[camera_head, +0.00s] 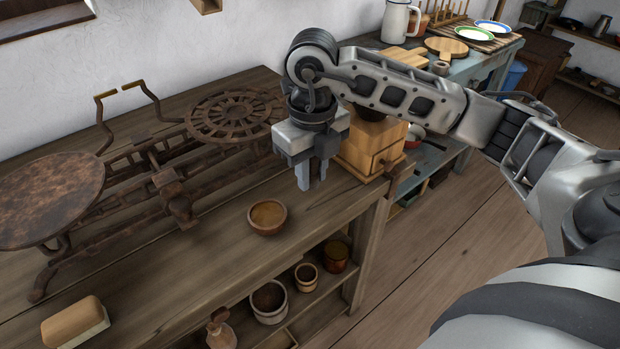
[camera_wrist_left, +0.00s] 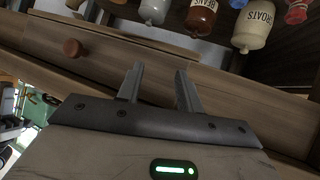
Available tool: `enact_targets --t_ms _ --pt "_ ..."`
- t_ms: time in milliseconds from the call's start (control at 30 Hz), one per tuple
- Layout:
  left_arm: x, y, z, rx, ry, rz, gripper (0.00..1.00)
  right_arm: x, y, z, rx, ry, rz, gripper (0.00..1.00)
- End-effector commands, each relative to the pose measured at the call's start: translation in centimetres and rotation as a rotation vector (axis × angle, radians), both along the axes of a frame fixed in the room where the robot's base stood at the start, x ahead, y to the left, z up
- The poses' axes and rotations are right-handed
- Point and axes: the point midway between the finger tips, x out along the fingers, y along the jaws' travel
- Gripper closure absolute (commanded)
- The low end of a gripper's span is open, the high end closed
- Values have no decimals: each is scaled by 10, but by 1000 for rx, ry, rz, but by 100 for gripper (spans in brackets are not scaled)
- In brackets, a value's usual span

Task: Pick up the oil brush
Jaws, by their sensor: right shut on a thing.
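My right gripper (camera_head: 312,186) points down over the right end of the wooden workbench (camera_head: 225,240), its fingers close together. It is shut on a thin thing at its fingertips, most likely the oil brush; the fingers hide most of it. A thin dark strip (camera_head: 345,193) runs right from near the fingertips, low over or on the bench top. A small wooden bowl (camera_head: 268,217) stands just left of the gripper. In the left wrist view, my left gripper (camera_wrist_left: 159,72) is open and empty, in front of a wooden drawer front with a round knob (camera_wrist_left: 73,48).
A wooden box with a drawer (camera_head: 372,145) stands just behind the right gripper. A large rusty scale (camera_head: 160,165) fills the bench's left and back. A brush-like block (camera_head: 75,322) lies front left. Pots (camera_head: 270,300) sit on the shelf below. Jars (camera_wrist_left: 201,18) show in the left wrist view.

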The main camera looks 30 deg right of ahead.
Motion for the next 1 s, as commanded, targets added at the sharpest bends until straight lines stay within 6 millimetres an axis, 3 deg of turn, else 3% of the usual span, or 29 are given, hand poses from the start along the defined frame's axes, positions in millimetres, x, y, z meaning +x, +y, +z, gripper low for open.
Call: enact_targets --t_ms 167,300,500,700,1000 --pt "0 0 3 2 -2 0 64 -32 14 45 0 -9 6 100" --pt "0 0 1 2 -2 0 64 -66 29 58 -1 -5 6 100" --pt "2 1 5 7 -4 0 64 -98 43 75 -2 -5 3 100" --pt "4 1 4 12 -5 -1 64 -111 49 80 0 -1 0 100" --pt "5 1 5 13 -8 -1 64 -113 50 81 0 -1 -1 100"
